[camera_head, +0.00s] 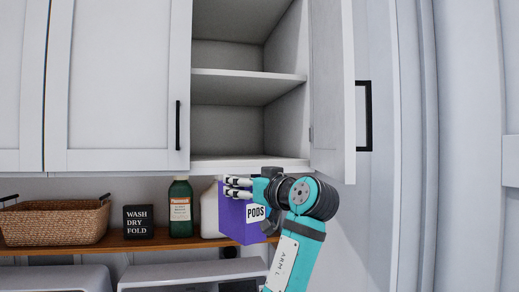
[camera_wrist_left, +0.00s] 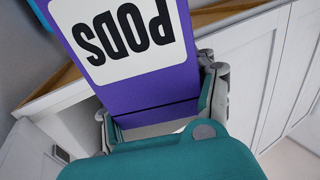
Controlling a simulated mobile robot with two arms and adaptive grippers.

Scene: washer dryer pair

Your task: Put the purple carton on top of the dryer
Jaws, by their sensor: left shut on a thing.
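The purple carton (camera_head: 237,221) with a white "PODS" label is in front of the wooden shelf in the head view, below the open cabinet. My left gripper (camera_head: 238,188) is shut on its upper part from the right. In the wrist view the carton (camera_wrist_left: 151,92) fills the space between the fingers of my left gripper (camera_wrist_left: 160,108). I cannot tell whether the carton touches the shelf. The tops of two white machines (camera_head: 55,279) (camera_head: 190,274) show at the bottom edge; which is the dryer is not clear. My right gripper is not in view.
The wooden shelf (camera_head: 90,245) holds a wicker basket (camera_head: 55,221), a black "WASH DRY FOLD" sign (camera_head: 138,221), a green bottle (camera_head: 180,208) and a white jug (camera_head: 210,212). An empty cabinet (camera_head: 245,88) above has its right door (camera_head: 333,90) open, close to my arm.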

